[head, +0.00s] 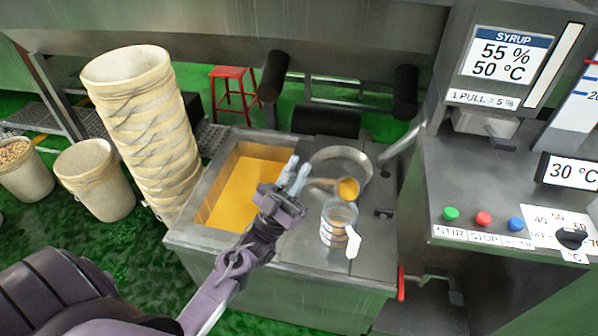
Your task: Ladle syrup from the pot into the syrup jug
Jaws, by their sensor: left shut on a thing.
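My left gripper (293,176) is shut on the ladle (322,182) by its handle, above the metal counter. The ladle's bowl (347,189) points right and shows yellow-orange syrup in it. It appears over the near edge of the round metal pot (343,150), just behind the jug in the picture. The pot's floor is partly hidden by the ladle. The clear syrup jug (338,222) stands upright on the counter in front of the pot, with markings on its side and a white handle or tag at its right. Its fill level is hard to tell. My right gripper is not in view.
A rectangular tank (212,183) of yellow liquid is left of the pot. A tall stack of cream buckets (142,115) stands beyond it. The control panel (505,185) with buttons and a syrup display (505,58) rises at right. A red stool (233,88) stands behind.

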